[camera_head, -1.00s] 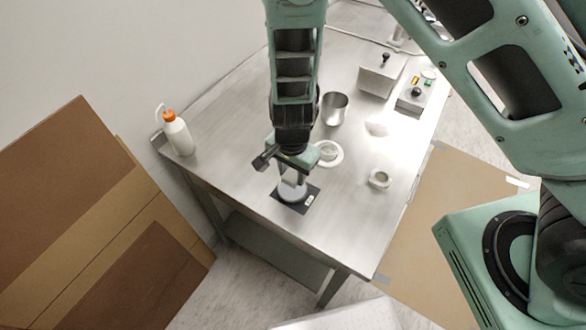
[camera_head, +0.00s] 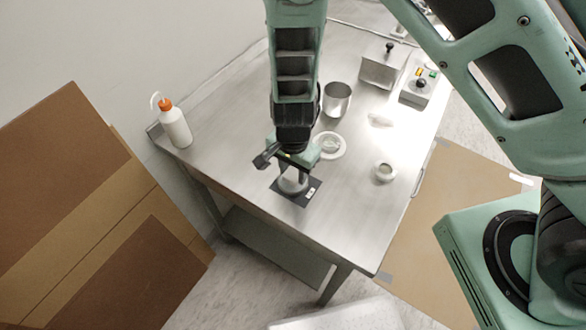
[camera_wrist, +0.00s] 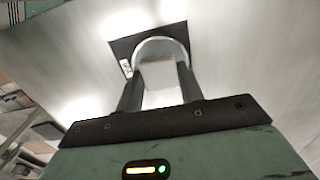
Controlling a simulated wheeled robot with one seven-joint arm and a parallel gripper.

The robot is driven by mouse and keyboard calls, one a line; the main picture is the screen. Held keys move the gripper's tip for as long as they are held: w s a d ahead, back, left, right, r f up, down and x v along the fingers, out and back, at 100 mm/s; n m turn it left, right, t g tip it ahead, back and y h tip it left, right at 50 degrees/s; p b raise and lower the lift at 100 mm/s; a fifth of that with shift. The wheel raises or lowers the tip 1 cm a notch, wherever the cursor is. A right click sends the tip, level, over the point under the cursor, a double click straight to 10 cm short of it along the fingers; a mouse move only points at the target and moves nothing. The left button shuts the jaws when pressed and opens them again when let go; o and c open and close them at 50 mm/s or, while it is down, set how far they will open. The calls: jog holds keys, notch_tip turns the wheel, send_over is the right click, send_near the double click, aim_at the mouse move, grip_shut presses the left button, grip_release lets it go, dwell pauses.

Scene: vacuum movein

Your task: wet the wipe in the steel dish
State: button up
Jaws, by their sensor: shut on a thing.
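In the wrist view my gripper (camera_wrist: 160,70) is shut on a pale, whitish piece, which looks like the wipe (camera_wrist: 163,92). The wipe's lower end is in front of the dish; I cannot tell whether it touches the bottom or any liquid.
On the steel table (camera_head: 250,120) stand a white bottle with an orange cap (camera_head: 175,128), a steel beaker (camera_head: 336,100), a white ring-shaped dish (camera_head: 330,146), a small round jar (camera_head: 384,172), a steel box (camera_head: 383,70) and a button box (camera_head: 416,90). Cardboard leans at left.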

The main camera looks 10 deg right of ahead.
aim_at(294, 174)
jog(key=shift+f+b, duration=0.3)
jog(key=shift+f, duration=0.35)
dwell(1.5)
notch_tip(294, 174, up, 7)
jog(key=p, duration=0.7)
jog(key=shift+r, duration=0.1)
jog(key=shift+s+d, duration=0.1)
dwell(0.9)
